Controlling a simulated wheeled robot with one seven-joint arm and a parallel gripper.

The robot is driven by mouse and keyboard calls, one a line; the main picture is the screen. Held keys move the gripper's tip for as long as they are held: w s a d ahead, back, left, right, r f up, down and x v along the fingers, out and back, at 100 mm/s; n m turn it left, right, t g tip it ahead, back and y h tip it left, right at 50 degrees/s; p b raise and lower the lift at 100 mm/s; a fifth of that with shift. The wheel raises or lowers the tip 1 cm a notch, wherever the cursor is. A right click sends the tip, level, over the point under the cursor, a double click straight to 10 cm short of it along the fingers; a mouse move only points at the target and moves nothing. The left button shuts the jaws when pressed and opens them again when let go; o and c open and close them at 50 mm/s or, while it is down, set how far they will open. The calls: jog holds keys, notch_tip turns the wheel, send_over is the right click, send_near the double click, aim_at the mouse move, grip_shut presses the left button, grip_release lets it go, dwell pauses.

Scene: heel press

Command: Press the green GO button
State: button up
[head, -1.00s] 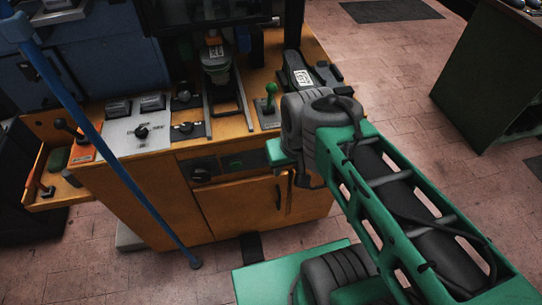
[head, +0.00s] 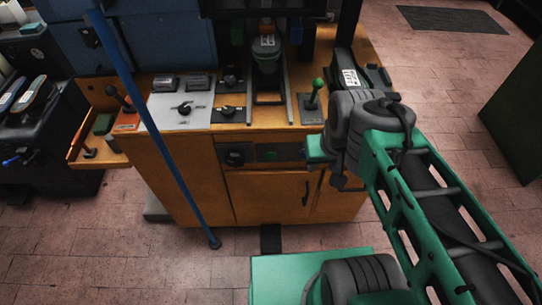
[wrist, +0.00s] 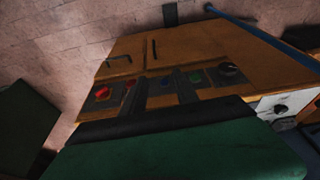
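The green button (head: 270,154) is on the dark control strip on the front of the orange wooden cabinet (head: 270,195), right of a black knob (head: 235,157). In the wrist view the green button (wrist: 196,77) shows just beside one finger. My gripper (wrist: 162,90) has two dark fingers pointing at the cabinet front, with a gap between them and nothing held. In the head view my wrist is just right of the green button; the fingers cannot be made out there. Any lettering on the button is too small to read.
Red controls (wrist: 103,93) sit on the strip on the other side of my fingers. A green-knobbed lever (head: 318,84) stands on the cabinet top. A blue pole (head: 165,150) slants across the cabinet's left front.

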jog(key=shift+c, duration=0.3)
grip_shut()
dwell(1.5)
